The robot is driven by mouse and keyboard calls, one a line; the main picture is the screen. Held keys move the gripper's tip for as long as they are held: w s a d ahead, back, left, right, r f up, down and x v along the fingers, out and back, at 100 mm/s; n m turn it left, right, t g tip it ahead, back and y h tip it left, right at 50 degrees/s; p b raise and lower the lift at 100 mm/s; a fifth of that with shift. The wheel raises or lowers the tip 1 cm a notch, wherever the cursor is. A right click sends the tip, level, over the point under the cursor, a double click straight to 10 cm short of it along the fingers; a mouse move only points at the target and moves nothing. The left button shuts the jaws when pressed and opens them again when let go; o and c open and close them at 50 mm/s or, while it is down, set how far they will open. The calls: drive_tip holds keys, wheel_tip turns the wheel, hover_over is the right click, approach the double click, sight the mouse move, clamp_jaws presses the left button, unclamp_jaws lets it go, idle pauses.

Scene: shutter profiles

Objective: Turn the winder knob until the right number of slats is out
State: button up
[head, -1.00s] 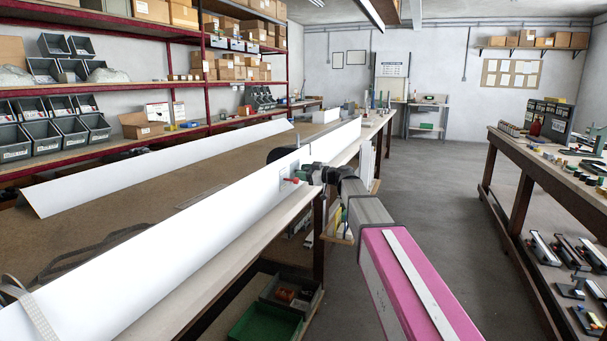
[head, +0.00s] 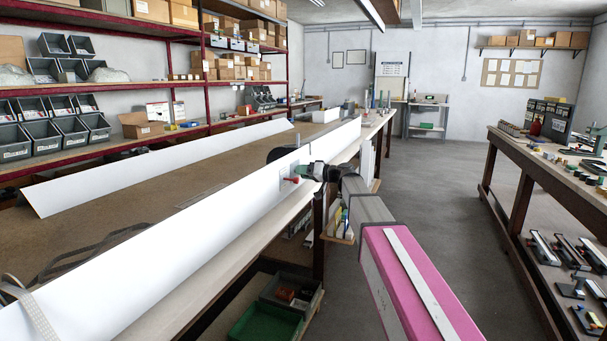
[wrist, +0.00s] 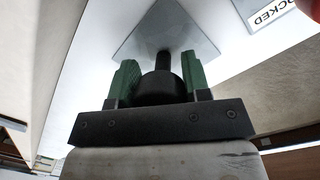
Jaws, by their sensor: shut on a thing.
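My gripper (wrist: 158,82) is shut on the dark round winder knob (wrist: 161,88), with a green pad on each side in the wrist view. The knob's shaft runs to a grey square plate (wrist: 190,45) on a white face. In the head view my gripper (head: 303,172) is at the front of the long white profile (head: 225,218), and hides the knob there. A small red part (head: 291,180) shows just left of it. I cannot make out separate slats or count any that are out.
A label reading "OCKED", cut off by the frame edge, shows beside the plate (wrist: 270,14). A pale strap (head: 28,308) lies over the profile's near end. A second white profile (head: 160,165) lies behind on the brown bench. The floor aisle (head: 425,230) at right is clear.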

drive_tip(key=m, duration=0.5)
drive_tip(key=shift+g, duration=0.4)
drive_tip(key=m+y, duration=0.1)
drive_tip(key=m, duration=0.4)
drive_tip(key=shift+s+f, duration=0.1)
drive_tip(key=m, duration=0.5)
drive_tip(key=shift+g, duration=0.3)
drive_tip(key=m, duration=0.5)
drive_tip(key=shift+m+y, duration=0.4)
drive_tip(key=m, duration=0.5)
drive_tip(key=shift+m, duration=0.3)
drive_tip(key=m+t, duration=0.1)
drive_tip(key=m, duration=0.4)
drive_tip(key=shift+m, duration=0.4)
drive_tip(key=m+t, duration=0.1)
drive_tip(key=m, duration=0.5)
drive_tip(key=shift+m, duration=0.4)
drive_tip(key=m, duration=0.5)
drive_tip(key=shift+m+t, duration=0.4)
